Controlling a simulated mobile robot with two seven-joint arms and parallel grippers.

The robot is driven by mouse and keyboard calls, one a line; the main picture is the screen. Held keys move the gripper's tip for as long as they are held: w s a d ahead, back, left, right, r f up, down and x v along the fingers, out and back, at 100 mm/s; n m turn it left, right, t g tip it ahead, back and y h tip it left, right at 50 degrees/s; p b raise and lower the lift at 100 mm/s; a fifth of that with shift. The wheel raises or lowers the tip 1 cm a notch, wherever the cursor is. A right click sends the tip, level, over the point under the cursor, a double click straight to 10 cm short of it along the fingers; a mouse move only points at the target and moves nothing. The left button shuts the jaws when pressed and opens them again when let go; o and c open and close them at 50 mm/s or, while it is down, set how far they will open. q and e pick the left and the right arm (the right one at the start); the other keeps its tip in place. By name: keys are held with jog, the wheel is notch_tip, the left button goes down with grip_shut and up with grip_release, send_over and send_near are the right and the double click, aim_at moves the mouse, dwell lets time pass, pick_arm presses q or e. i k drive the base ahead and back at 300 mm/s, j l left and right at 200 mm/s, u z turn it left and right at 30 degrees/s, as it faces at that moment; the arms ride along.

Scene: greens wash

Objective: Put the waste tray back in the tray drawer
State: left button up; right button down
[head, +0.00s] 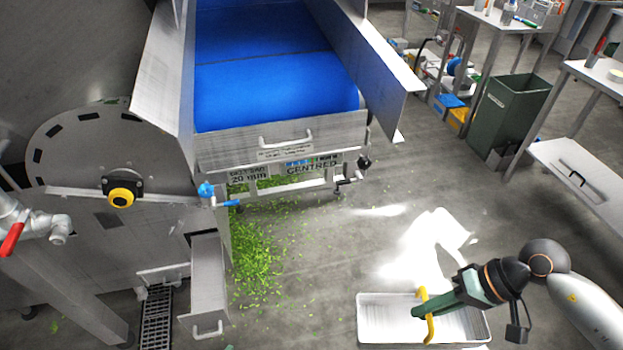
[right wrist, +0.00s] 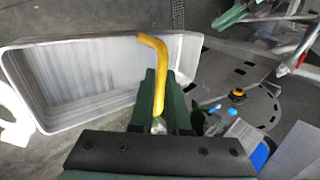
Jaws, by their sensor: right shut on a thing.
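The waste tray (head: 372,328) is a pale, shallow rectangular tray with a yellow handle (head: 427,318) arching over it. It is at the bottom right of the head view and looks empty. My right gripper (head: 422,312) is shut on the yellow handle. In the right wrist view the tray (right wrist: 70,110) extends to the left of the gripper, and the yellow handle (right wrist: 155,60) runs between the green fingers. I cannot tell whether the tray touches the floor. A narrow grey metal drawer with a handle (head: 208,275) projects from the machine at lower left; I cannot tell whether it is the tray drawer. My left gripper is not in view.
The machine with a blue belt (head: 275,88) fills the upper left. Green leaf scraps (head: 255,262) litter the floor below it. A floor grate (head: 157,315) lies beside the drawer. A dark green bin (head: 508,108) and tables stand at right. Open floor lies between the machine and the tray.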

aim_at(208, 278)
jog(key=k+j+u, duration=0.15)
jog(key=j, duration=0.6)
jog(key=j+u, duration=0.1)
jog(key=j, duration=0.65)
jog(key=i+j+u, duration=0.1)
jog(key=j, duration=0.3)
jog(key=i+j, duration=0.15)
jog(key=j, duration=0.2)
jog(key=u, duration=0.05)
